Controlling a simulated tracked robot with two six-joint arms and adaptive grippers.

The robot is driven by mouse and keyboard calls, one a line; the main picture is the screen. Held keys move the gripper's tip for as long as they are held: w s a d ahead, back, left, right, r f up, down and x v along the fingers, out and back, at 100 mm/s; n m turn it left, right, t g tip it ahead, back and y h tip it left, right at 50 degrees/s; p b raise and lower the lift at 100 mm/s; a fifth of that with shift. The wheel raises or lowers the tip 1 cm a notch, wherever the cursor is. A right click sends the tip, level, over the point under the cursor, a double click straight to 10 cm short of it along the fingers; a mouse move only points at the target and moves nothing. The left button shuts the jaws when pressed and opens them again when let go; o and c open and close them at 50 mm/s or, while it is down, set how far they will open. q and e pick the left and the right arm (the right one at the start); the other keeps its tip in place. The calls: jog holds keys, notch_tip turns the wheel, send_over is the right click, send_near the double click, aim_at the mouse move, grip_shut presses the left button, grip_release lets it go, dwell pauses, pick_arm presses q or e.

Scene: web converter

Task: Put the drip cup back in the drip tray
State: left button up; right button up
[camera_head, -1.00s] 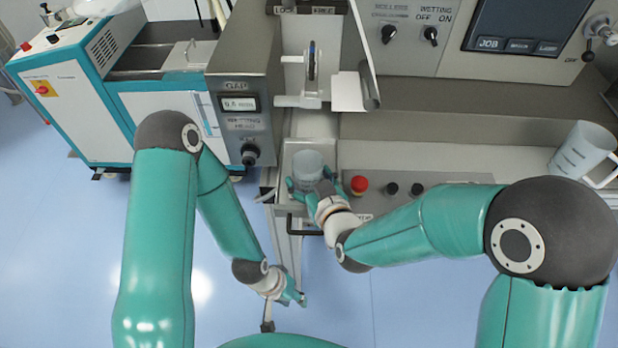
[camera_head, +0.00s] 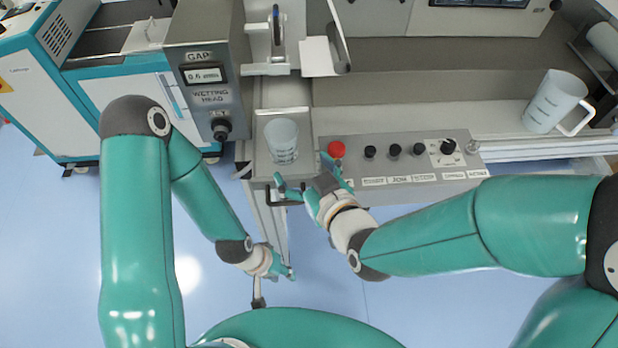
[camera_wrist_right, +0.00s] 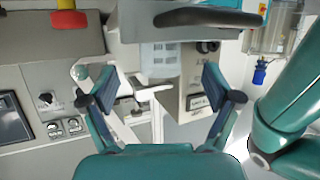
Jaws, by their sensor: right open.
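The drip cup (camera_head: 282,143), a pale translucent cup, stands upright within the outline of the grey metal drip tray (camera_head: 262,168) at the front of the machine. Its base seems to rest in the tray. My right gripper (camera_head: 303,188) is open and empty, just in front and right of the cup, with a visible gap. In the right wrist view the cup (camera_wrist_right: 158,60) shows beyond and between the spread fingers. My left gripper (camera_head: 288,272) hangs low in front of the machine, away from the cup. Its jaws are too small to judge.
A red button (camera_head: 336,149) and several black knobs sit on the panel right of the tray. The gap display box (camera_head: 205,85) rises left of the tray. Open blue floor lies in front.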

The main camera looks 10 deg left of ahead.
jog(key=b+v, duration=0.1)
jog(key=b, duration=0.2)
jog(key=shift+s+d, duration=0.3)
jog(key=shift+s+d+r+b, duration=0.3)
jog(key=shift+s+r+b, duration=0.1)
jog(key=shift+b, duration=0.2)
jog(key=shift+f, duration=0.1)
